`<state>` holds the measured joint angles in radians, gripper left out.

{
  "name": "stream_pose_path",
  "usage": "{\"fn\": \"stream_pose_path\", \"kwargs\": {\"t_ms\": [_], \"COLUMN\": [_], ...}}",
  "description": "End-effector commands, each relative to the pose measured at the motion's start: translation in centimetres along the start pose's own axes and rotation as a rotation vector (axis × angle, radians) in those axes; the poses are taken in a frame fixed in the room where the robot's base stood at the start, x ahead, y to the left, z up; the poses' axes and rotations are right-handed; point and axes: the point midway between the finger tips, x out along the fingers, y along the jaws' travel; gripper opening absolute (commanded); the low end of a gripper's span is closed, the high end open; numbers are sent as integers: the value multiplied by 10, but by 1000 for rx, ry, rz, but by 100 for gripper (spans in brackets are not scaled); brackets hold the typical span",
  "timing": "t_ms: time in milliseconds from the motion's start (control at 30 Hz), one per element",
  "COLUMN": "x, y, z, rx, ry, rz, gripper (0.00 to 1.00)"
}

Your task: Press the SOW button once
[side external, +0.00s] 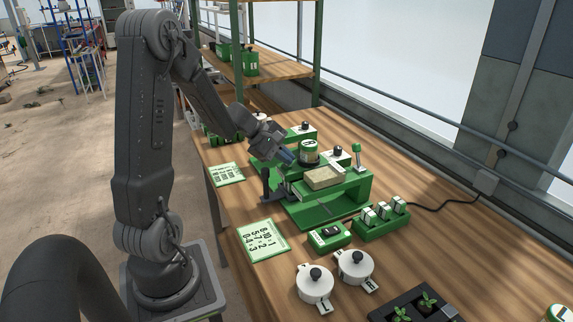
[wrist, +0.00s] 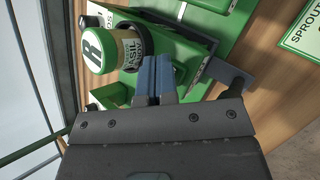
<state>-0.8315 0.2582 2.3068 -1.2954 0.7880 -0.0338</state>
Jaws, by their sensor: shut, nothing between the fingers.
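The green tray seeder (side external: 348,190) stands on the bench, with a tan tray (side external: 323,177) on it and an upright lever (side external: 357,154) at its right. I cannot read the word SOW anywhere, so I cannot tell which part is the button. My gripper (side external: 287,157) is shut and empty, above the left part of the seeder beside a green-and-white jar (side external: 310,149). In the wrist view, its blue fingertips (wrist: 154,75) are together, right of the jar marked BASIL (wrist: 107,48).
A green holder with several white pieces (side external: 382,218) stands right of the dark-faced box. Two white lidded pots (side external: 315,283) (side external: 355,267) and a dark seedling tray (side external: 415,305) are nearer the camera. A numbered card (side external: 262,241) lies flat at the left. The right side of the bench is mostly clear.

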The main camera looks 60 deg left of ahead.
Motion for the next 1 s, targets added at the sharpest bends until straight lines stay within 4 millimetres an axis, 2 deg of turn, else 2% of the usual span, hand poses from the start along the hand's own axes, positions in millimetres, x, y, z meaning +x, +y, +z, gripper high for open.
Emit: {"fn": "stream_pose_path", "kwargs": {"t_ms": [533, 1000], "x": [2, -11], "y": [-2, 8], "z": [-1, 8], "rx": [0, 0], "ry": [0, 0], "rz": [-1, -1], "gripper": [0, 0]}}
